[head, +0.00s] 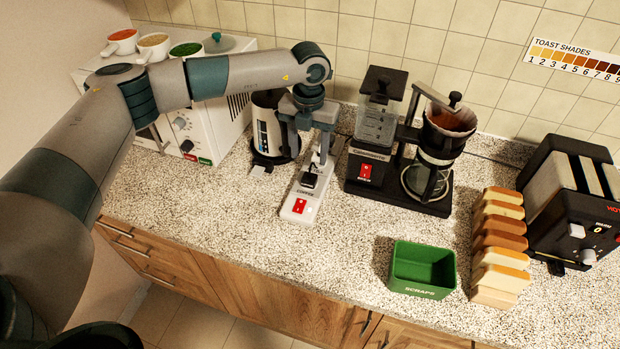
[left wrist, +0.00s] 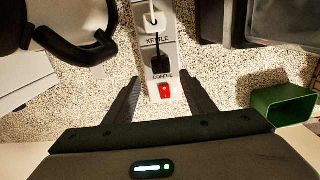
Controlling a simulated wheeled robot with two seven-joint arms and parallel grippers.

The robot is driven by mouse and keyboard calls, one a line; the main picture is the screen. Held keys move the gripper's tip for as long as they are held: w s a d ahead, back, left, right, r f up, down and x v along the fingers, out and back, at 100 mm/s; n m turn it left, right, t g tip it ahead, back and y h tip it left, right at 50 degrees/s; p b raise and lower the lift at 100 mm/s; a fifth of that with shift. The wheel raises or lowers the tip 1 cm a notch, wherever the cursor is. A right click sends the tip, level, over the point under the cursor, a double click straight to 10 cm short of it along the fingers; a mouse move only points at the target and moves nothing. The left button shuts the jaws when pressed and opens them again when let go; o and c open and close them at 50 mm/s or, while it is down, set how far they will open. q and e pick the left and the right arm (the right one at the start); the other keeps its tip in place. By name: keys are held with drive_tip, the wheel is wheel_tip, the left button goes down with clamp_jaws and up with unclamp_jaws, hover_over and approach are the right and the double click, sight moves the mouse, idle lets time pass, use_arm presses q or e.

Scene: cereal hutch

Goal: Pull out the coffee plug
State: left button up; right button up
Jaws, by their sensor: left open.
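The black coffee plug (head: 310,181) sits in the white power strip (head: 296,211), in the socket labelled COFFEE, beside a lit red switch. In the left wrist view the plug (left wrist: 160,62) stands upright in its socket with a dark cord leading up. A white plug (left wrist: 151,22) sits in the KETTLE socket behind it. My left gripper (head: 315,158) points down over the strip. In the left wrist view its two dark fingers (left wrist: 160,78) are spread on either side of the strip, with nothing held between them. My right gripper is not in view.
The kettle (head: 270,127) stands close to the left of the strip. The coffee maker (head: 430,160) stands to the right. A green scraps bin (head: 423,286), bread slices (head: 497,240) and a toaster (head: 575,200) are farther right. The counter in front of the strip is clear.

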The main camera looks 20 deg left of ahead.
sight(309, 177)
use_arm(q)
drive_tip(key=shift+f+b, duration=0.4)
drive_tip(key=shift+f, duration=0.6)
wheel_tip(309, 177, down, 5)
drive_tip(key=b, duration=0.3)
drive_tip(key=shift+f, duration=0.1)
drive_tip(key=shift+f+b, duration=0.75)
drive_tip(key=shift+f, duration=0.15)
drive_tip(key=shift+b, duration=0.5)
drive_tip(key=shift+c, duration=0.6)
clamp_jaws()
drive_tip(key=shift+r, duration=0.1)
drive_tip(key=shift+r, duration=0.1)
